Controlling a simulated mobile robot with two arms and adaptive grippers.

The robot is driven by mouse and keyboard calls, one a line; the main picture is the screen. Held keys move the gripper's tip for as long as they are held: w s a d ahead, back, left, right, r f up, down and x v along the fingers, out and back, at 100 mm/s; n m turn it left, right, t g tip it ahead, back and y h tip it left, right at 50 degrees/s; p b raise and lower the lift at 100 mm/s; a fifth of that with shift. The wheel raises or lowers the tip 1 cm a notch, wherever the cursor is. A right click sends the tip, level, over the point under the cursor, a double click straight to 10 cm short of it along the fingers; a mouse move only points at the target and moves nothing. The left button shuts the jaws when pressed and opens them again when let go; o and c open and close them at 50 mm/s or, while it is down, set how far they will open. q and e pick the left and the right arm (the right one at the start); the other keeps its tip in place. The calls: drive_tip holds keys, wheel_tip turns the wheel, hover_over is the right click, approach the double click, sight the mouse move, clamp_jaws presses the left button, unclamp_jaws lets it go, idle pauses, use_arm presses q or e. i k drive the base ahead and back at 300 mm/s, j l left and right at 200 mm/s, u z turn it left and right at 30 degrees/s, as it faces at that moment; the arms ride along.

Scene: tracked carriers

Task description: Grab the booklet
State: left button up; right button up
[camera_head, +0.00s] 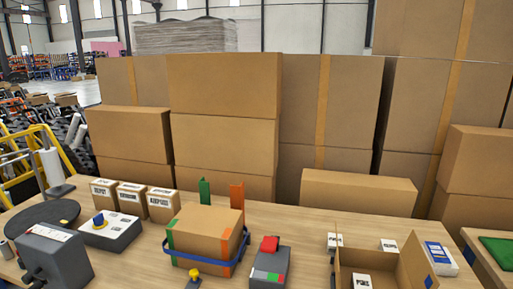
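A white booklet with a blue cover panel (439,257) lies at the right of the workbench. It is just beside the right flap of an open cardboard box (407,270), and that flap may hide part of its left side. I cannot tell whether it touches the box. Neither of my grippers is in view.
The wooden workbench (305,245) also holds a strapped carton (205,232), a red-topped grey device (268,262), a control box (108,230), a grey machine (55,258) and three small labelled boxes (131,198). Large stacked cartons (225,100) stand behind. A green-topped tray (498,250) is far right.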

sight(438, 256)
drive_tip(key=z, duration=1.3)
drive_tip(key=l, duration=0.45)
drive_tip(key=k+l, duration=0.15)
drive_tip(key=l, duration=0.35)
